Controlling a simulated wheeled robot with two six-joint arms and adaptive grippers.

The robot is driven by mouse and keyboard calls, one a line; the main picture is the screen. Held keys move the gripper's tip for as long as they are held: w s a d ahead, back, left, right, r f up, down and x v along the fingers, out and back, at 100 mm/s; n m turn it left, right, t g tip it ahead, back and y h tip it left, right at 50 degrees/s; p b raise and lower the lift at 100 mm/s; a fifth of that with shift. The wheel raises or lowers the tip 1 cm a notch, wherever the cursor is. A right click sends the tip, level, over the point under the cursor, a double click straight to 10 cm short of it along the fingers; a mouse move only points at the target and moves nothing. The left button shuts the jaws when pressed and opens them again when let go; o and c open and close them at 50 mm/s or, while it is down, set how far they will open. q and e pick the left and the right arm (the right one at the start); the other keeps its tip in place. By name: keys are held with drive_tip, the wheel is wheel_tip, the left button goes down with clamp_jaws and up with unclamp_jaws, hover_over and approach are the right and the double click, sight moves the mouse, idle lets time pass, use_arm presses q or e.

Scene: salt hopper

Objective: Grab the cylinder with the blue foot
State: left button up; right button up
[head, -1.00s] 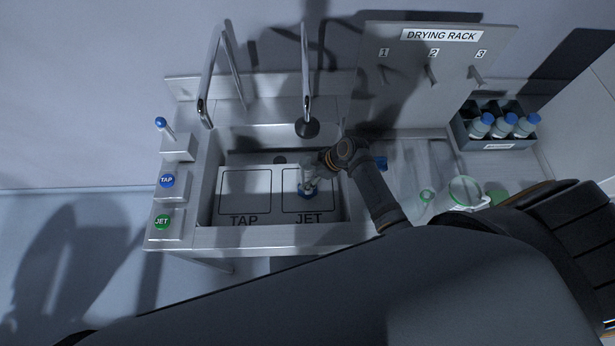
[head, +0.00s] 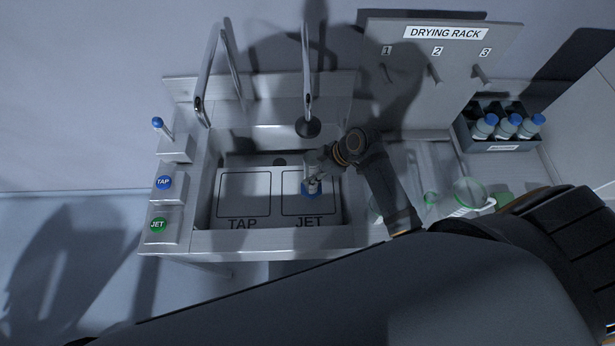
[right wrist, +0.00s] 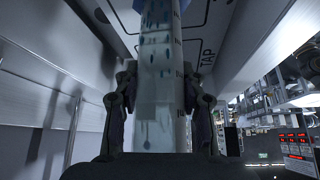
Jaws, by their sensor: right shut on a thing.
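The cylinder's blue foot (head: 311,190) shows in the head view over the JET panel in the sink. My right gripper (head: 317,172) is just above it and hides most of the cylinder's body. In the right wrist view the clear, marked cylinder (right wrist: 156,100) stands between the two fingers of my right gripper (right wrist: 160,112), which is shut on it. Blue specks show inside the upper part of the cylinder in that view. Whether the foot touches the sink floor I cannot tell. My left gripper is not in view.
The sink (head: 230,238) has TAP and JET panels and two upright spouts. TAP (head: 163,182) and JET (head: 157,225) buttons are at the left. A drying rack (head: 410,60) stands behind. A bottle crate (head: 500,147) and green-rimmed glassware (head: 468,192) are at the right.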

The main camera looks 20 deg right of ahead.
drive_tip(key=s+d+r+p, duration=0.1)
drive_tip(key=s+d+r, duration=0.6)
drive_tip(key=s, duration=0.3)
drive_tip(key=shift+d+r+p, duration=0.35)
drive_tip(key=shift+r+p, duration=0.05)
drive_tip(key=shift+r, duration=0.2)
drive_tip(key=shift+w, duration=0.1)
